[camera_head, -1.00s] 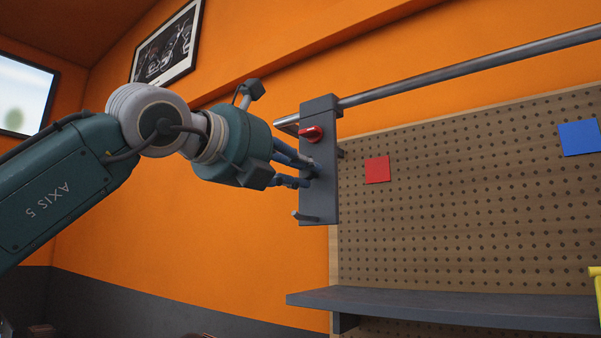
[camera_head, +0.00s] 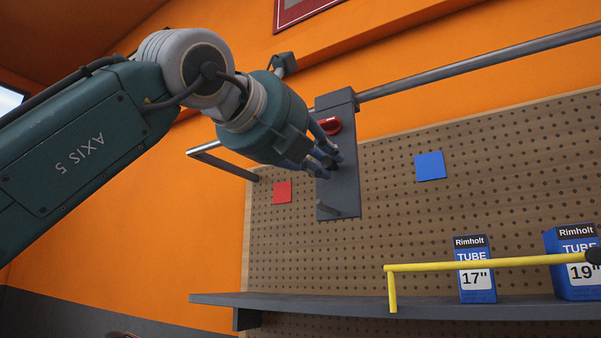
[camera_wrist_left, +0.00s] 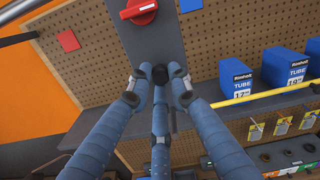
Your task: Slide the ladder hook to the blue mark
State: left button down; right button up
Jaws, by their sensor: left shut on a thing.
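The ladder hook is a dark grey plate (camera_head: 341,190) hanging from a steel rail (camera_head: 470,67), with a red knob (camera_head: 330,125) and a small peg low on its face. My left gripper (camera_head: 332,158) is shut on the hook's handle, just below the knob. In the left wrist view the fingers close around a black knob-like end (camera_wrist_left: 160,74) in front of the plate (camera_wrist_left: 158,42). The blue mark (camera_head: 430,166) is on the pegboard to the right of the hook. The red mark (camera_head: 282,192) is to its left. My right gripper is not in view.
A brown pegboard (camera_head: 390,220) backs the rail. A grey shelf (camera_head: 350,303) below carries blue tube boxes (camera_head: 476,270). A yellow bar (camera_head: 440,267) runs in front of them. The stretch of rail right of the hook looks clear.

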pick_arm(q)
jog(key=s+d+b, duration=0.1)
jog(key=s+d, duration=0.6)
jog(key=d, duration=0.3)
jog(key=shift+f, duration=0.35)
jog(key=c, duration=1.8)
grip_release()
jog(key=shift+o, duration=1.1)
jog(key=shift+a+r, duration=0.1)
jog(key=shift+r, duration=0.05)
jog(key=v, duration=1.2)
